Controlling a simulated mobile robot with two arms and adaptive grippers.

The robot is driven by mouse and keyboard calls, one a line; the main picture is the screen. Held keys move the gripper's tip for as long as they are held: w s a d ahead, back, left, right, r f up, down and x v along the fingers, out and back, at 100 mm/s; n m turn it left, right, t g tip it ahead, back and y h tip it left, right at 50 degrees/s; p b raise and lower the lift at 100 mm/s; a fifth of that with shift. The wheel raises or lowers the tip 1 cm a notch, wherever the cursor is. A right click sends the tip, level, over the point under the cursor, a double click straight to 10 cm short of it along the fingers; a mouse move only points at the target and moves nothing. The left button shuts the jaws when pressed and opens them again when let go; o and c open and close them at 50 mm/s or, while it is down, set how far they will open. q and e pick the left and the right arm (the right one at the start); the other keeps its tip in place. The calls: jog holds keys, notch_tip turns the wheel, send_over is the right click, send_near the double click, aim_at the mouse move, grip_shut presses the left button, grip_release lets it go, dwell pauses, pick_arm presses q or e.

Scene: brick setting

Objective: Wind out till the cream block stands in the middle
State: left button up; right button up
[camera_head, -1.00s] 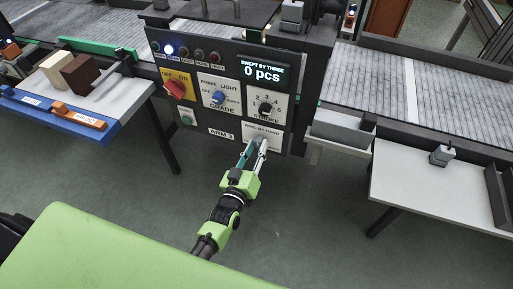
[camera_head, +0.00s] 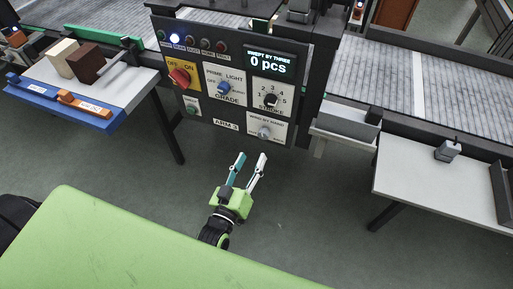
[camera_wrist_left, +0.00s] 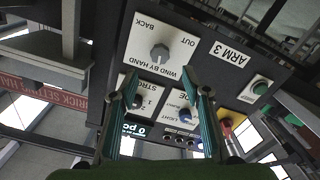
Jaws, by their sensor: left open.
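The wind-by-hand knob (camera_head: 264,132) is grey, at the lower right of the ARM 3 panel (camera_head: 205,130). In the left wrist view the knob (camera_wrist_left: 159,53) shows upside down between the words BACK and OUT. My left gripper (camera_head: 252,156) is open and empty, below and clear of the knob. It also frames the panel in the left wrist view (camera_wrist_left: 165,98). My right gripper is not in view.
A grey rod-like part (camera_head: 122,58) is right of the brown block. The display (camera_head: 270,64) reads 0 pcs. Other controls include a red switch (camera_head: 180,77), blue grade knob (camera_head: 224,88) and black stroke knob (camera_head: 271,99). A white table (camera_head: 425,185) stands right. Open floor lies below the panel.

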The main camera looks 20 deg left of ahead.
pick_arm(q)
jog(key=shift+s, duration=1.45)
jog(key=shift+f, duration=0.1)
jog(key=s+d+f+m+g+h, duration=0.15)
jog(key=s+f+g, duration=0.3)
jog(key=f, duration=0.85)
jog(key=s+f+m+g+y, duration=0.1)
jog(key=s+f+m+g, duration=0.15)
jog(key=s+f, duration=0.7)
jog(key=s+a+f+m+g, duration=0.1)
jog(key=s+a+f+g, duration=0.1)
jog(key=s+f, duration=0.4)
jog(key=s+a+f+m+g, duration=0.1)
jog(key=s+a+f+g, duration=0.2)
jog(key=s+f, duration=0.4)
jog(key=s+a+f+m+g+y, duration=0.1)
jog(key=s+f+g, duration=0.4)
jog(key=s, duration=0.5)
notch_tip(320, 180, down, 2)
jog(key=shift+s+a+f, duration=0.1)
jog(key=shift+s+a, duration=0.2)
jog(key=shift+a, duration=0.45)
